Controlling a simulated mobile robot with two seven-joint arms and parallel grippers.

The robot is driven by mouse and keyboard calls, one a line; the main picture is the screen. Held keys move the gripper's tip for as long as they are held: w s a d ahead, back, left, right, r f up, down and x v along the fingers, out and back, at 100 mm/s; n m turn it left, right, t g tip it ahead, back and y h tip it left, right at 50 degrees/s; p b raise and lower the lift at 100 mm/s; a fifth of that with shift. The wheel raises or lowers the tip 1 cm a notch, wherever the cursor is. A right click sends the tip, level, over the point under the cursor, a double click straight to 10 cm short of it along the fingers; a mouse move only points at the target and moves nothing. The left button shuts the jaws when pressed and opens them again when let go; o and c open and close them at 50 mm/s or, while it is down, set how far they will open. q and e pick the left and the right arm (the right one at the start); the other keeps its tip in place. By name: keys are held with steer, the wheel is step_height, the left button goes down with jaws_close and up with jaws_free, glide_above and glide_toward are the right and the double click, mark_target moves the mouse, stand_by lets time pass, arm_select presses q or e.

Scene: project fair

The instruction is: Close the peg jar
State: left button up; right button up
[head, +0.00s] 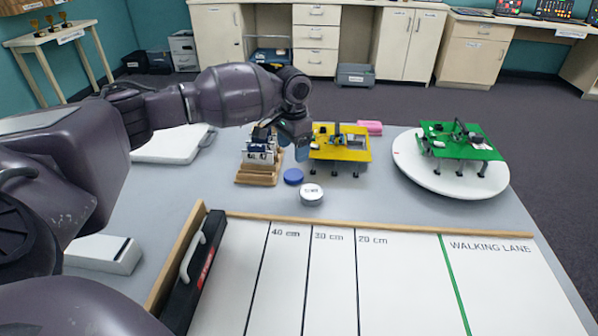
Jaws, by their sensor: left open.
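A small, low white round jar (312,197) with dark, unreadable lettering stands on the grey table behind the marked board. A blue round disc (293,176), which looks like a lid, lies on the table just behind and left of the jar, apart from it. My left gripper (302,150) points down above the table, behind the blue disc and beside the yellow platform. It is open and appears empty, though its fingers are small and partly hard to make out. My right gripper is not in view.
A wooden stand (258,175) is left of the disc. A yellow platform (355,152) on legs stands behind right, with a pink block (370,127) beyond. A green platform (465,152) stands on a white turntable (418,177). The marked board (400,285) fills the front.

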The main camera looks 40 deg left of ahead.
arm_select(q)
steer(key=shift+w+a+r, duration=0.5)
steer(key=shift+w+a, duration=0.05)
steer(key=shift+a, duration=0.05)
